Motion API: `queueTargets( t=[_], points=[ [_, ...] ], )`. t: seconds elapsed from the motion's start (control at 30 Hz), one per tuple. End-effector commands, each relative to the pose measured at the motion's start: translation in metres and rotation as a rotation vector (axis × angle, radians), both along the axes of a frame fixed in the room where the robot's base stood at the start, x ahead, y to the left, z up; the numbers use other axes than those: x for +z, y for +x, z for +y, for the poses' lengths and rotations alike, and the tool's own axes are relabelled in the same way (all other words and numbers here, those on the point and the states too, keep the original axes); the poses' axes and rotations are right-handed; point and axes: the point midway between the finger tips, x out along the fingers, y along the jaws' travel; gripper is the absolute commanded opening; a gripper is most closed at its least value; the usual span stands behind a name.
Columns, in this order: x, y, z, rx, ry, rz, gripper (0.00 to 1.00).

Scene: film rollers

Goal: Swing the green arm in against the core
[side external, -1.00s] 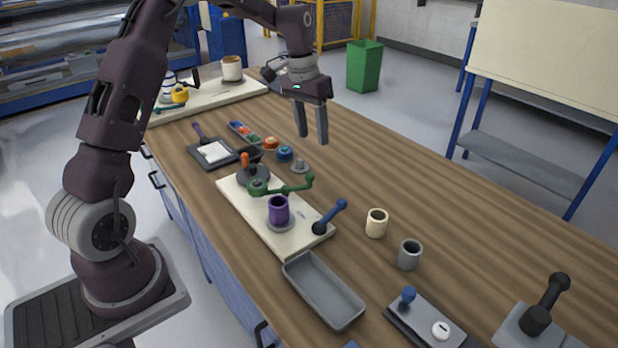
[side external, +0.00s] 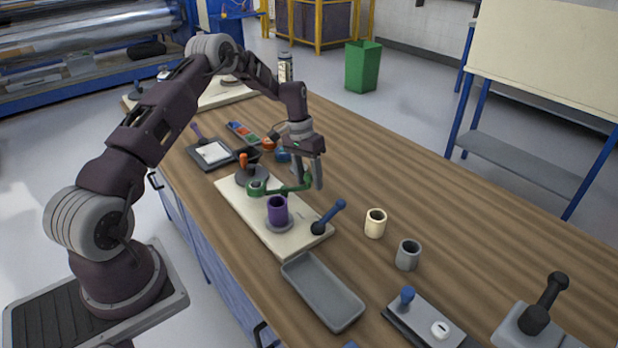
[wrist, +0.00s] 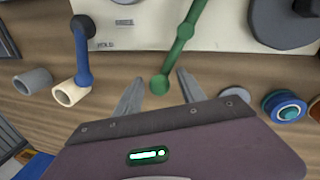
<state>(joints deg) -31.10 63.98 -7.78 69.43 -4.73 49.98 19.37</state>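The green arm (side external: 285,190) extends from its pivot on the cream board out past the board's far edge. In the wrist view the green arm (wrist: 177,50) ends in a round knob between my fingertips. My gripper (side external: 310,180) points down at this free end, and it shows in the wrist view (wrist: 162,80) with its fingers apart. A gap shows on each side of the knob. The purple core (side external: 277,211) stands upright on a grey disc on the board, apart from the green arm. The core is not visible in the wrist view.
A blue lever (side external: 328,217) sits at the board's near end. Cream (side external: 375,223) and grey (side external: 408,255) cups stand to the right. A grey tray (side external: 322,291) lies in front. Blue and orange round pieces stand behind my gripper.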

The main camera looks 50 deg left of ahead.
Motion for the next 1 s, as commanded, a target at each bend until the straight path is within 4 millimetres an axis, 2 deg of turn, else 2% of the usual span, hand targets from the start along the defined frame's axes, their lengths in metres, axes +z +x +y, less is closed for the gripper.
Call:
queueTargets(
  t=[0.03, 0.2, 0.23, 1.0],
  points=[
    [0.0002, 0.0000, -0.0001, 0.000, 0.000, 0.000, 0.36],
    [0.0005, 0.0001, -0.0010, 0.000, -0.002, 0.001, 0.03],
    [0.0006, 0.0002, -0.0013, 0.000, -0.002, 0.001, 0.00],
    [0.0015, 0.0005, -0.0062, -0.002, -0.012, 0.002, 0.00]
  ],
)
